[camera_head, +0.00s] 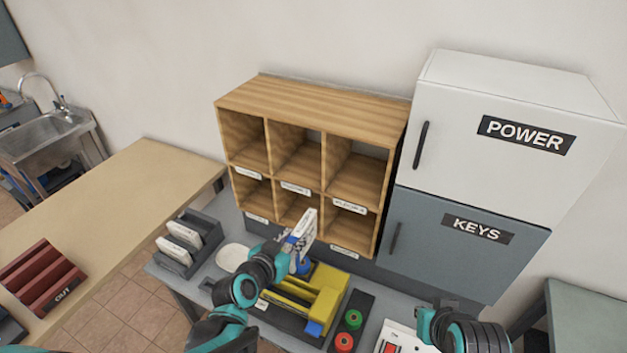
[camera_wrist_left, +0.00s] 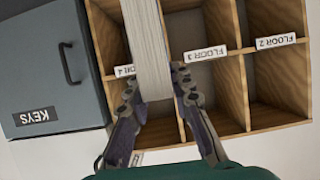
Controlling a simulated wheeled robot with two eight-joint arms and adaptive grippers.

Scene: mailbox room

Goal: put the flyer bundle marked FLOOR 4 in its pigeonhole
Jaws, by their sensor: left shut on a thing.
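My left gripper (camera_head: 291,243) is shut on a white flyer bundle (camera_head: 306,226). The bundle stands on edge in front of the lower part of the wooden pigeonhole unit (camera_head: 325,116). In the left wrist view, the bundle (camera_wrist_left: 147,50) is seen edge-on between the fingers (camera_wrist_left: 160,100); its marking is not readable. Behind it, upside-down labels read FLOOR 2 (camera_wrist_left: 276,42) and FLOOR 3 (camera_wrist_left: 205,54); a partly hidden one ends in 4 (camera_wrist_left: 125,71), on the cabinet side. The visible pigeonholes look empty. My right gripper (camera_head: 445,304) is low at right, its jaws unclear.
A grey holder (camera_head: 210,229) with white bundles stands left, beside a white plate (camera_head: 233,257). Yellow equipment (camera_head: 325,297) and a dark panel with red and green buttons (camera_head: 350,322) lie below my left gripper. POWER (camera_head: 480,100) and KEYS (camera_head: 440,235) cabinets border the unit.

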